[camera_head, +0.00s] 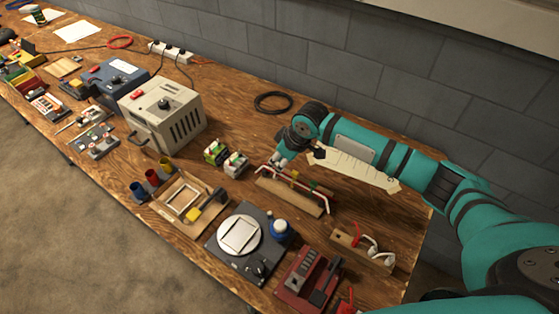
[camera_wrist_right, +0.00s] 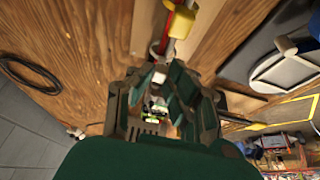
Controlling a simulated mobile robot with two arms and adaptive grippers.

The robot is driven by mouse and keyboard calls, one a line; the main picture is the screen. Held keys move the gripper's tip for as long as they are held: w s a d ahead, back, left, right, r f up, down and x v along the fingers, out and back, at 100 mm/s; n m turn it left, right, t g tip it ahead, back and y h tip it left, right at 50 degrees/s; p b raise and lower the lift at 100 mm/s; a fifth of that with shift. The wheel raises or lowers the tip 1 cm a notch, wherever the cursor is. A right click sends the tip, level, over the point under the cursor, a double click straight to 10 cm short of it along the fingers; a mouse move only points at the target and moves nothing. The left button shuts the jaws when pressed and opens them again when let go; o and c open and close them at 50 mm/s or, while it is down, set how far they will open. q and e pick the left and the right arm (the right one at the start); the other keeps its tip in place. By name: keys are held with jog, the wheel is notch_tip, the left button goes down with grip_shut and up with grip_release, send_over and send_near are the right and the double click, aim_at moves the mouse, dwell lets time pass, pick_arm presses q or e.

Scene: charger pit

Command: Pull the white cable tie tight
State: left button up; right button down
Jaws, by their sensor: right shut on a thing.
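My right gripper (camera_head: 279,160) is over the left end of a cable bundle (camera_head: 318,187) with red and white strands and a yellow band. The bundle is held along a wooden block (camera_head: 290,196). In the right wrist view the bundle, with a yellow band (camera_wrist_right: 180,24), runs up from just beyond the fingers. The right gripper (camera_wrist_right: 160,88) is shut there on a small white piece (camera_wrist_right: 158,78), which looks like the tail of the white cable tie. The fingers hide most of the tie, so its loop cannot be made out clearly. My left gripper is not in view.
A wooden holder (camera_head: 360,252) with red and white pieces stands near the front right. A dark plate with a round white dial (camera_head: 239,236) and a red device (camera_head: 308,279) are nearer. Small green and white blocks (camera_head: 216,153) sit left. A black cable coil (camera_head: 273,102) lies behind.

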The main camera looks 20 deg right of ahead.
jog(key=shift+r, duration=0.1)
notch_tip(320, 180, up, 5)
jog(key=p, duration=0.5)
jog(key=shift+f, duration=0.3)
jog(key=c, duration=1.3)
grip_release()
jog(key=v, duration=1.2)
jog(key=shift+r, duration=0.1)
